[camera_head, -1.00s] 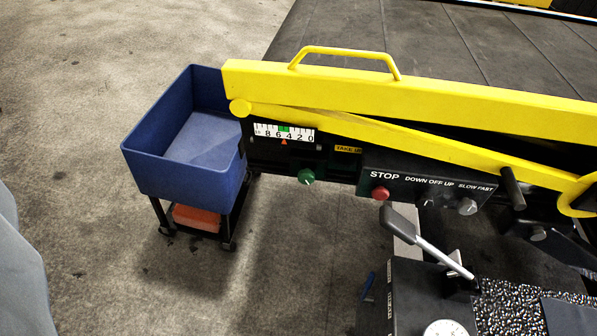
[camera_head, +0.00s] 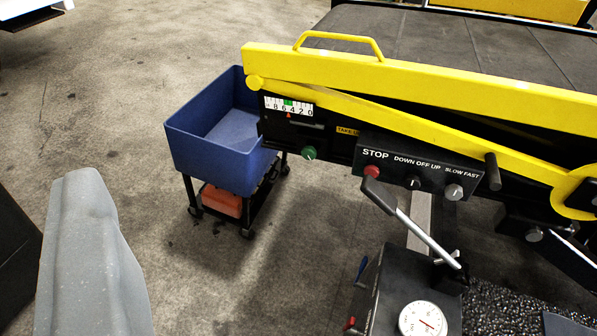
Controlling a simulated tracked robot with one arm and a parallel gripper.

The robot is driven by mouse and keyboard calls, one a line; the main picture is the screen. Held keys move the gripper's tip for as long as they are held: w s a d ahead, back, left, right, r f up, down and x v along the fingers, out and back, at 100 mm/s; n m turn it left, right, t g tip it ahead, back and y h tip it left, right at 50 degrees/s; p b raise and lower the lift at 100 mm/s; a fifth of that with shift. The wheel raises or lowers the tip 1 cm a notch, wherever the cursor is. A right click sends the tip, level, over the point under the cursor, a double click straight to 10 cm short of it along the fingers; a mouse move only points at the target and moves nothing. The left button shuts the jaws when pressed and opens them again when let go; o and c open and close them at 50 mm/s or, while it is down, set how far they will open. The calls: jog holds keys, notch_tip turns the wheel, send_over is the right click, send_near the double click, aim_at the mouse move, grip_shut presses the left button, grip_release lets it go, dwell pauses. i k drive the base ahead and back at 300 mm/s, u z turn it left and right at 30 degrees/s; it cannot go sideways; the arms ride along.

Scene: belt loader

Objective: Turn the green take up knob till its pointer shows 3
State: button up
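The green take up knob (camera_head: 309,153) sticks out of the black side panel, below the left end of the yellow rail. Above it is a white scale (camera_head: 288,106) numbered down to 0 on the right, with a green band. Its small red pointer (camera_head: 289,115) stands between 6 and 4, near 5. A grey, rounded piece that looks like one finger of my gripper (camera_head: 95,255) shows at lower left, well away from the knob. No second finger is in view, so its opening cannot be told.
A blue bin (camera_head: 205,165) on a black cart stands left of the knob. A round dial (camera_head: 422,319) sits lower down.

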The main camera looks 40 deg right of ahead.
aim_at(308, 152)
jog(key=z, duration=0.2)
jog(key=i, duration=0.9)
jog(key=u, duration=0.1)
